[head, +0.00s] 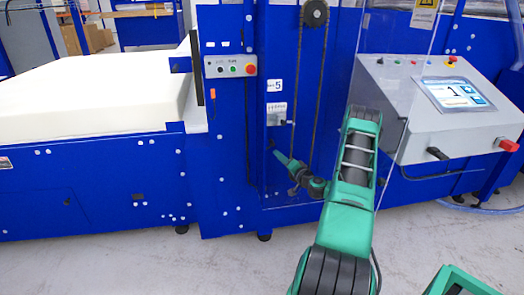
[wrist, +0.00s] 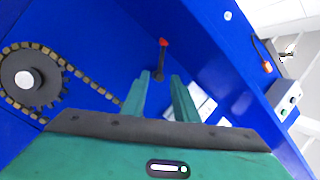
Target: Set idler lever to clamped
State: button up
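The idler lever (wrist: 161,57) is a short dark lever with a red tip, standing out against the blue panel in the wrist view. In the head view a small red spot (head: 271,143), apparently its tip, shows just beyond my gripper (head: 280,156). In the wrist view my gripper (wrist: 161,76) has two green fingers, apart with a clear gap. The lever's lower end appears between the fingertips and its red tip beyond them. Nothing is visibly held. I cannot tell whether the fingers touch the lever or how far in front of it they are.
A toothed sprocket (wrist: 30,80) with a chain (wrist: 90,83) is at left in the wrist view. In the head view the chain hangs from an upper sprocket (head: 314,13). A button box (head: 230,66), a control console (head: 445,105) and a white foam block (head: 85,95) are nearby.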

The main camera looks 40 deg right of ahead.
aim_at(269, 147)
jog(key=w, duration=0.3)
jog(key=w+d, duration=0.1)
jog(key=w, duration=0.6)
jog(key=shift+w+d, duration=0.25)
jog(key=shift+d, duration=0.15)
grip_shut()
dwell(1.0)
